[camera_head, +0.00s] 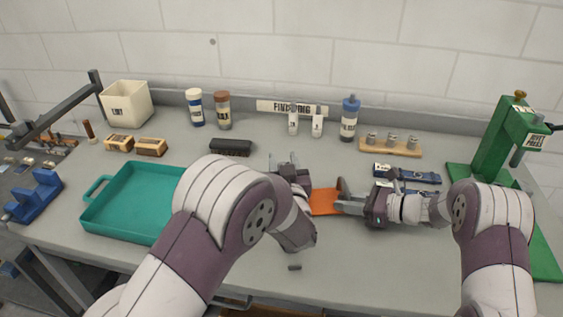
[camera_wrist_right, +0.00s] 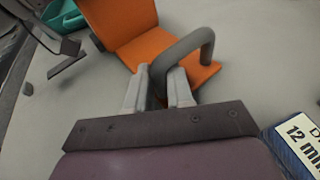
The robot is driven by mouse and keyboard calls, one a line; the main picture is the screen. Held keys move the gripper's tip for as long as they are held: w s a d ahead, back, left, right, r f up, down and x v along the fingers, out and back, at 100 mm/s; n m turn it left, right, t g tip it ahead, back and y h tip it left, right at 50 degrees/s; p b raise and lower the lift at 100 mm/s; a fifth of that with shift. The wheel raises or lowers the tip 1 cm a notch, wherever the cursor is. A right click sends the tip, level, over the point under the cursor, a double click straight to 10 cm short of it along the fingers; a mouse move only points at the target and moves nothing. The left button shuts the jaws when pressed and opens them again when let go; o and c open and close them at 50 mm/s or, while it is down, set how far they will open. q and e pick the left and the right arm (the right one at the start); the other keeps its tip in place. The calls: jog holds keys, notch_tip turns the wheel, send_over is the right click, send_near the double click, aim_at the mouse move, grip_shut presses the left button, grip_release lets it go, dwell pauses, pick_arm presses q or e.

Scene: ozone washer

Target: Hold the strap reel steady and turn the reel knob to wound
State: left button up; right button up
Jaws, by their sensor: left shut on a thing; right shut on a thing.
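The strap reel is an orange body (camera_head: 323,202) on the table between my two grippers, partly hidden by them. In the right wrist view its orange panels (camera_wrist_right: 118,27) show with a grey bent bar, the reel knob (camera_wrist_right: 190,48), in front. My right gripper (camera_head: 346,197) comes from the right and is shut on the grey knob; its fingertips also show in the right wrist view (camera_wrist_right: 160,88). My left gripper (camera_head: 284,165) is at the reel's left side and shut on the reel; its arm hides much of the contact. The knob's setting marks cannot be read.
A teal tray (camera_head: 93,215) lies on the left. Blue labelled straps (camera_head: 408,174) lie behind my right gripper, with a green rivet press (camera_head: 492,140) further right. A black brush (camera_head: 230,147), bottles (camera_head: 348,118) and a wooden rack (camera_head: 390,149) stand behind. The front table is mostly clear.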

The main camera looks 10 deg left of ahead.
pick_arm(q)
jog(key=m+h, duration=0.2)
jog(key=h, duration=0.1)
jog(key=m+h, duration=0.2)
jog(key=h, duration=0.1)
jog(key=m+h, duration=0.2)
jog(key=h, duration=0.1)
jog(key=shift+w+d+r+h, duration=0.1)
jog(key=shift+d+r+h, duration=0.05)
jog(key=shift+d+h, duration=0.25)
jog(key=shift+d+m+g+h, duration=0.2)
jog(key=shift+m+g+h, duration=0.35)
jog(key=shift+m+h, duration=0.65)
jog(key=shift+d+m+g+h, duration=0.15)
jog(key=shift+m+g+h, duration=0.55)
jog(key=shift+h, duration=0.8)
jog(key=shift+s+m, duration=0.2)
jog(key=shift+m, duration=0.1)
jog(key=o, duration=1)
notch_tip(320, 180, up, 10)
jog(key=shift+f, duration=0.1)
jog(key=shift+d+h, duration=0.1)
jog(key=shift+h, duration=0.2)
